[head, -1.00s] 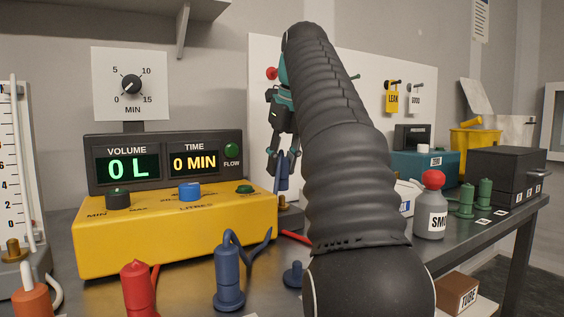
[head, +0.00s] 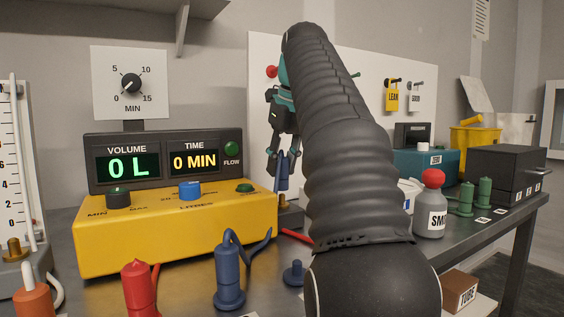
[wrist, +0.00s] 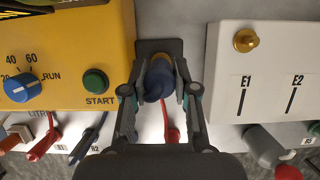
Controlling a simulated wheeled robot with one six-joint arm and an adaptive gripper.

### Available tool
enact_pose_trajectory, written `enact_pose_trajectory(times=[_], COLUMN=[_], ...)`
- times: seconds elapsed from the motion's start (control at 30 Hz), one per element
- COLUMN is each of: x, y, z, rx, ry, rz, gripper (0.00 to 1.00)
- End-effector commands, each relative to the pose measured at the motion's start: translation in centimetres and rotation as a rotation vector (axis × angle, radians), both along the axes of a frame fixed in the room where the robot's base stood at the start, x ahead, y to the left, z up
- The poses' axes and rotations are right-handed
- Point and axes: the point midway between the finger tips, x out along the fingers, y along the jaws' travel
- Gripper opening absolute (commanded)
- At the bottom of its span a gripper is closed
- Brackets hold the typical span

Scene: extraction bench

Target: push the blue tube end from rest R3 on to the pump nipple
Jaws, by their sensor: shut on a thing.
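My gripper (wrist: 160,92) is shut on the blue tube end (wrist: 157,79), low over the dark plate beside the yellow pump in the wrist view. The brass pump nipple (wrist: 161,58) shows just behind the blue tube end, partly hidden by it. I cannot tell whether the two touch. In the head view my gripper (head: 280,158) hangs near the pump's right end with the blue tube end (head: 283,184) upright below it; my arm hides part of this area. A blue rest (head: 294,274) on the bench stands empty.
The yellow pump (head: 178,233) stands close left of my gripper. A white box (wrist: 262,75) marked E1 and E2 with a brass fitting is close on the right. Another blue tube end (head: 229,283) and a red one (head: 137,288) stand in front. A grey bottle (head: 430,215) is farther right.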

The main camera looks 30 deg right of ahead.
Motion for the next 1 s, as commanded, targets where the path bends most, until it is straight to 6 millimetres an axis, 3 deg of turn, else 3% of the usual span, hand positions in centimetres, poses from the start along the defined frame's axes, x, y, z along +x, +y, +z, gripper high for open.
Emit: enact_pose_trajectory(times=[1.0], x=[0.0], y=[0.0], z=[-2.2], rx=[0.0], ry=[0.0], rz=[0.0], gripper=[0.0])
